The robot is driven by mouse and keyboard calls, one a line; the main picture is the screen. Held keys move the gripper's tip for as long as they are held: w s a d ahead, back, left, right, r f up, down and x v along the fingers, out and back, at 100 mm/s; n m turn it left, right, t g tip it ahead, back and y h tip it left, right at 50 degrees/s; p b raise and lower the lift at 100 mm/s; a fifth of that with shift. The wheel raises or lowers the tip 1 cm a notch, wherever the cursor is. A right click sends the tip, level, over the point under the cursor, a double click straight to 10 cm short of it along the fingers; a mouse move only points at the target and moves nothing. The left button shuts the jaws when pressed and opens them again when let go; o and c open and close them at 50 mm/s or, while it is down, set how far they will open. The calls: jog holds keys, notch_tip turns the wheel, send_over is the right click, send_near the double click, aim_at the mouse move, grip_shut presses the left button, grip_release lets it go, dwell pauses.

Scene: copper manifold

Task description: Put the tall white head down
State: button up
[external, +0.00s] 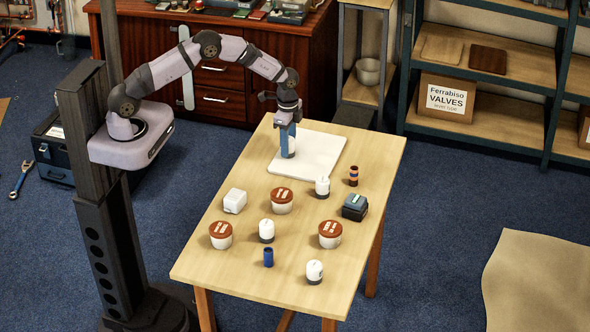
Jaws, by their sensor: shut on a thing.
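My gripper (288,151) points down over the white board (318,157) at the far end of the table. It is shut on a tall white head (292,144), which shows as a white strip between the blue fingers. The fingers hide much of the head. Its lower end is at or just above the board; I cannot tell whether it touches. Shorter white heads with dark bases stand on the table: one near the board (322,185), one in the middle (266,228) and one near the front (314,270).
Pots with red-brown lids (281,200), (221,235), (330,234) stand on the wooden table (210,270). A white block (235,201), a dark box (355,207), a blue cylinder (268,257) and a dark-and-orange banded cylinder (353,176) stand among them. The board's right side is bare.

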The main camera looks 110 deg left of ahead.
jog(key=shift+f, duration=0.2)
jog(key=o, duration=1.1)
jog(key=shift+r, duration=0.1)
notch_tip(320, 180, up, 12)
jog(key=b, duration=0.3)
jog(key=shift+r, duration=0.15)
